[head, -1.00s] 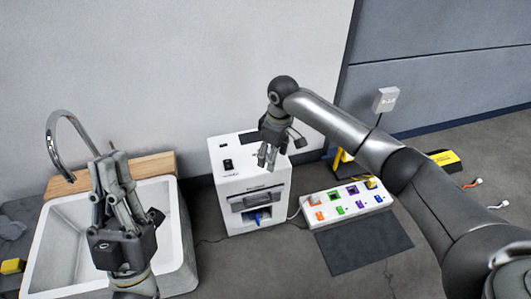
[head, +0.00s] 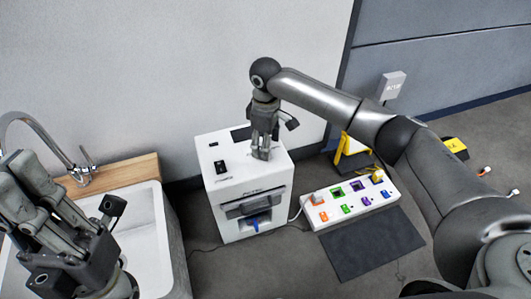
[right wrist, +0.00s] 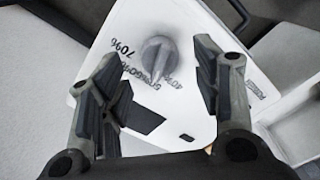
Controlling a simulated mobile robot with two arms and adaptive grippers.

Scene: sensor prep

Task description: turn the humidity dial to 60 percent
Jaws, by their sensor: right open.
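The humidity dial (right wrist: 160,56) is a round grey knob with a raised grip bar on a white panel in the right wrist view. Printed marks near it include 70%, 60% and 40%; some overlap. I cannot tell which mark it points at. My right gripper (head: 261,153) is open above the white box (head: 233,190), fingers pointing down. In the right wrist view its fingers lie on either side of the dial, apart from it in the picture. In the head view the gripper hides the dial. My left gripper (head: 35,185) is raised over the sink, far from the box.
A white sink (head: 150,240) with a tap (head: 60,140) stands left of the box. At right, a white block with coloured slots (head: 350,200) sits by a dark mat (head: 372,245). A yellow stand (head: 345,160) is behind it. Grey floor is free in front.

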